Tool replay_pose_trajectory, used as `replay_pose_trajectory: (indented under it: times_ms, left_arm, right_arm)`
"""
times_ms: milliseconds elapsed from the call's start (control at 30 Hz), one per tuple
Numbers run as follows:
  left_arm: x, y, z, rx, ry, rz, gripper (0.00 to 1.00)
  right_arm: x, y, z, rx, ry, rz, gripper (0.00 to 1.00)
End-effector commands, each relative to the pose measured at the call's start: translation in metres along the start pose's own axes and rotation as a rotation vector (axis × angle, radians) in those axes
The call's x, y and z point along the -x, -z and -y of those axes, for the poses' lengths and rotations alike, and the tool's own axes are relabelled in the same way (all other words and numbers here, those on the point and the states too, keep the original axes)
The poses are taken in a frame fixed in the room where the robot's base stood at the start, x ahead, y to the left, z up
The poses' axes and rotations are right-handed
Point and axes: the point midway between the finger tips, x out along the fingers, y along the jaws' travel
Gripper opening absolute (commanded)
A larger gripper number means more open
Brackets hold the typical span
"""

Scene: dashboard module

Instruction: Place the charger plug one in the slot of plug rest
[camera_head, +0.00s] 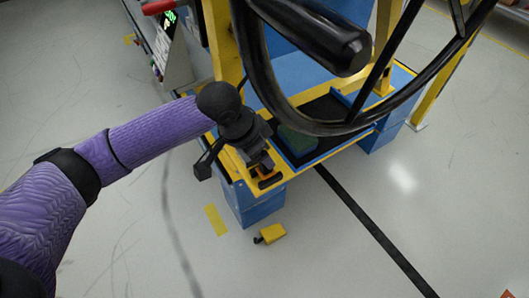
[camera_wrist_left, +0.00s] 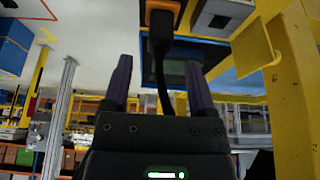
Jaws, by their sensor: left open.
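My left gripper (camera_head: 261,166) reaches over the front left corner of the blue and yellow station in the head view. In the left wrist view my left gripper (camera_wrist_left: 158,66) is open, its two dark fingers apart. A black plug-like piece with an orange rim (camera_wrist_left: 162,10), likely the charger plug, shows just beyond the fingertips. Its dark cable (camera_wrist_left: 166,88) runs down between the fingers. I cannot tell whether they touch. An orange part (camera_head: 270,181) shows under the gripper in the head view. A grey block with a square opening (camera_wrist_left: 220,14), possibly the plug rest, is to the right of the plug.
A large black steering wheel (camera_head: 290,125) hides much of the station. A yellow piece (camera_head: 271,234) lies on the floor in front. A yellow post (camera_wrist_left: 295,90) stands at the right of the wrist view. The floor ahead is mostly clear.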

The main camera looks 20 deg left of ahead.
Motion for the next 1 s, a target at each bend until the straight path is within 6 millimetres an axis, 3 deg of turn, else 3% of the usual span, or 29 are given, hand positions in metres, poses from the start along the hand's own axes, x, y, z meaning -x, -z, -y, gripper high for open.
replay_pose_trajectory:
  times_ms: [33, 100, 200, 367, 500, 567, 667, 700, 767, 833, 867, 900, 967, 1000]
  left_arm:
    - [0.033, 0.007, 0.0, -0.002, 0.008, -0.009, 0.73]
    - [0.052, 0.007, 0.0, -0.002, 0.006, -0.008, 0.73]
    - [0.073, 0.005, 0.0, -0.002, 0.005, -0.006, 0.73]
    - [0.087, 0.003, 0.0, -0.001, 0.002, -0.003, 0.73]
    - [0.086, 0.001, 0.0, 0.002, 0.0, -0.001, 0.73]
    - [0.075, -0.001, 0.003, 0.029, 0.0, -0.009, 0.73]
    - [0.018, -0.025, 0.017, 0.175, 0.024, -0.031, 0.73]
    - [-0.017, -0.053, 0.022, 0.256, 0.052, -0.024, 0.73]
    - [-0.064, -0.107, 0.02, 0.353, 0.101, 0.014, 0.73]
    - [-0.106, -0.185, 0.0, 0.425, 0.151, 0.095, 0.73]
    - [-0.119, -0.222, -0.014, 0.446, 0.166, 0.14, 0.73]
    - [-0.131, -0.271, -0.038, 0.463, 0.179, 0.205, 0.73]
    - [-0.138, -0.341, -0.081, 0.471, 0.183, 0.304, 0.73]
    - [-0.136, -0.382, -0.111, 0.469, 0.176, 0.367, 0.73]
  right_arm:
    - [0.024, 0.003, -0.003, -0.002, -0.005, -0.024, 0.59]
    - [0.038, 0.004, -0.004, -0.003, -0.008, -0.036, 0.59]
    - [0.052, 0.004, -0.005, -0.004, -0.011, -0.047, 0.59]
    - [0.061, 0.003, -0.007, -0.004, -0.015, -0.053, 0.59]
    - [0.06, 0.002, -0.009, -0.002, -0.017, -0.05, 0.59]
    - [0.06, 0.002, -0.01, -0.002, -0.018, -0.049, 0.59]
    - [0.059, 0.001, -0.01, -0.001, -0.019, -0.047, 0.59]
    - [0.059, 0.0, -0.011, -0.001, -0.02, -0.046, 0.59]
    - [0.059, 0.0, -0.011, -0.001, -0.02, -0.045, 0.59]
    - [0.059, 0.0, -0.011, -0.001, -0.02, -0.046, 0.59]
    - [0.059, 0.0, -0.011, -0.001, -0.02, -0.046, 0.59]
    - [0.059, 0.0, -0.011, -0.001, -0.02, -0.046, 0.59]
    - [0.059, 0.0, -0.011, -0.001, -0.02, -0.046, 0.59]
    - [0.059, 0.0, -0.011, -0.001, -0.02, -0.046, 0.59]
